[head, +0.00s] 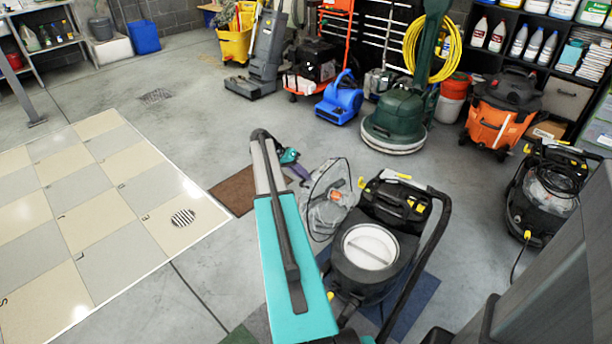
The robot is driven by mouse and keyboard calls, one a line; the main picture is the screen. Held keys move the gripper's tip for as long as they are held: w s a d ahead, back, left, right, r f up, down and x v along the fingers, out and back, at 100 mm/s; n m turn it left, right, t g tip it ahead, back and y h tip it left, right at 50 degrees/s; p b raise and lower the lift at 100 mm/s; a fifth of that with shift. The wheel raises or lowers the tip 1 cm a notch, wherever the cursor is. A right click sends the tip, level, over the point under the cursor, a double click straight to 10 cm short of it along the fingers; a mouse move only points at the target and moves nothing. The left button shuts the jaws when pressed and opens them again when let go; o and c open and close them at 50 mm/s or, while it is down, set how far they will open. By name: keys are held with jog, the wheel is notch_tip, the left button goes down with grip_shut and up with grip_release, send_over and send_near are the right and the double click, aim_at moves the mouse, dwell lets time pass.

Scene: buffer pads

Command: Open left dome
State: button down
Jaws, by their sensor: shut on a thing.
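A clear grey dome (328,205) with an orange fitting and a dark hose lies left of a black machine at the centre. The black machine (372,279) has a round pale opening or cap (370,247) on top. A black lid-like part with yellow tabs (397,205) stands behind that. I cannot tell whether the clear dome is attached, open or shut.
A long teal and grey body (293,290) with a black bar crosses the lower middle. A green floor machine (396,118), an orange vacuum (493,125) and another black machine (543,195) stand behind and right. The tiled floor panel (105,265) at left is clear.

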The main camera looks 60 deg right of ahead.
jog(key=shift+w+f, duration=0.45)
jog(key=shift+f, duration=0.25)
jog(key=shift+w+f, duration=0.45)
jog(key=shift+f, duration=0.25)
jog(key=shift+a, duration=0.1)
jog(key=c, duration=1.8)
grip_release()
jog(key=shift+w+f, duration=0.15)
jog(key=shift+s+a, duration=0.1)
jog(key=shift+s, duration=0.15)
jog(key=shift+w, duration=0.1)
jog(key=v, duration=1.4)
jog(key=shift+w+d+r, duration=0.2)
jog(key=shift+d+r, duration=0.1)
jog(key=shift+r, duration=0.2)
